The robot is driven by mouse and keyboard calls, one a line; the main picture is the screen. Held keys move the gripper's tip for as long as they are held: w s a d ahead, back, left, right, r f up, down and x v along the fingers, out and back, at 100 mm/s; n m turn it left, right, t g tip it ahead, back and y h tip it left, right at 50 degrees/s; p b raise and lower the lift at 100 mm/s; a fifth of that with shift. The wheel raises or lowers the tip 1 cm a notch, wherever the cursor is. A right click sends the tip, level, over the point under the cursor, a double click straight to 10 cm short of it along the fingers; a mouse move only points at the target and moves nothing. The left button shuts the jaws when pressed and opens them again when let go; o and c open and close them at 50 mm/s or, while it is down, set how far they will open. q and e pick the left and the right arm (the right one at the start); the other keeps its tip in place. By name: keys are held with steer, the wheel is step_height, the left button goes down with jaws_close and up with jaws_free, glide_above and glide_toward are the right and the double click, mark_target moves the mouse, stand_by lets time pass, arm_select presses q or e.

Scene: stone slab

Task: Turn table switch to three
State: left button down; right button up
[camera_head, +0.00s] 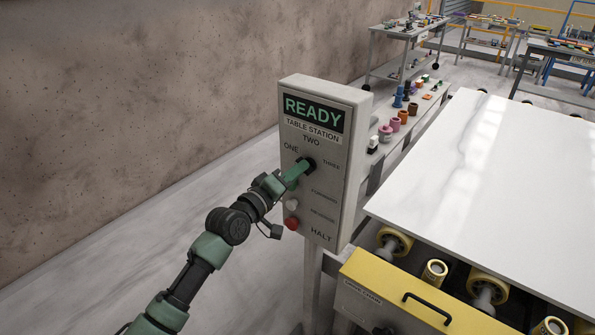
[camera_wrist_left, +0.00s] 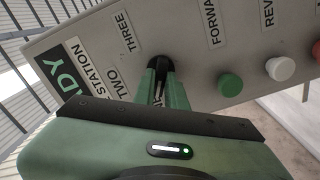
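The table switch (camera_wrist_left: 157,63) is a black rotary knob on a grey control box (camera_head: 347,125). In the head view, the labels ONE, TWO and THREE surround it, and the knob is partly hidden by my left gripper (camera_head: 302,168). In the left wrist view, the green fingers (camera_wrist_left: 160,80) reach the knob, one on each side, and appear closed on it. The ONE label shows partly between the fingers. The fingers cover the knob's handle, so I cannot tell where it points. My right gripper is not in view.
Below the switch are a white button (camera_head: 292,205) and a red HALT button (camera_head: 291,223); the wrist view also shows a green button (camera_wrist_left: 230,85). A white slab (camera_head: 490,170) lies on the table at right, above yellow rollers (camera_head: 396,242). Open floor lies left.

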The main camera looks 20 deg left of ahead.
arm_select(q)
steer(key=shift+m, duration=0.3)
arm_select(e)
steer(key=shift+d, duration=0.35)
arm_select(q)
steer(key=m, duration=2.3)
steer(key=shift+s+d+f, duration=0.15)
steer(key=shift+s+d, duration=0.05)
steer(key=shift+d, duration=0.2)
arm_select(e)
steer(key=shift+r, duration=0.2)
arm_select(q)
steer(key=shift+m, duration=0.3)
steer(key=c, duration=1.4)
jaws_free()
steer(key=shift+c, duration=0.2)
